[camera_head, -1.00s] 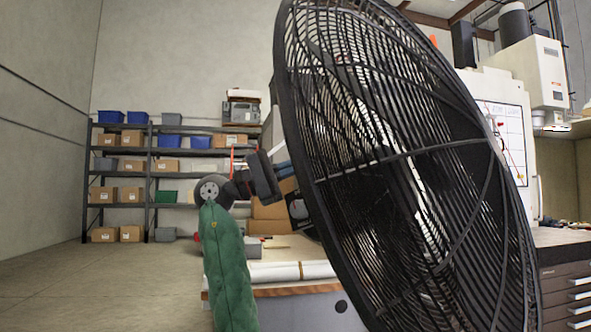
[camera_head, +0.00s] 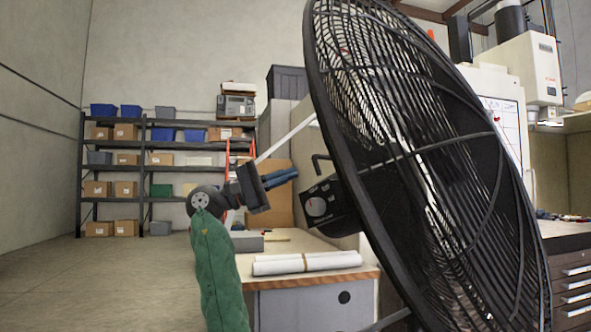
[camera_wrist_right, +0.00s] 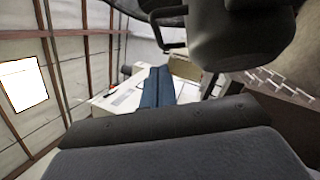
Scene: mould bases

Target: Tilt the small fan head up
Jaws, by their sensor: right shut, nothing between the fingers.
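The fan head (camera_head: 425,165) is a large round black wire cage, seen from its side and leaning, filling the right half of the head view. Its dark motor housing (camera_head: 325,203) with a pale round dial shows behind the cage, with a hooked handle above it. In the right wrist view the dark housing (camera_wrist_right: 240,35) is at the top. My right gripper (camera_head: 292,175), on a green-sleeved arm, is left of the housing. Its blue fingers are shut and empty, pointing toward the housing with a visible gap. They also show in the right wrist view (camera_wrist_right: 160,72). My left gripper is not in view.
A workbench (camera_head: 350,284) with white paper rolls (camera_head: 305,264) stands behind the gripper. Shelving (camera_head: 145,160) with bins and boxes is at the back left. A drawer cabinet (camera_head: 572,285) is at the right. The floor at left is clear.

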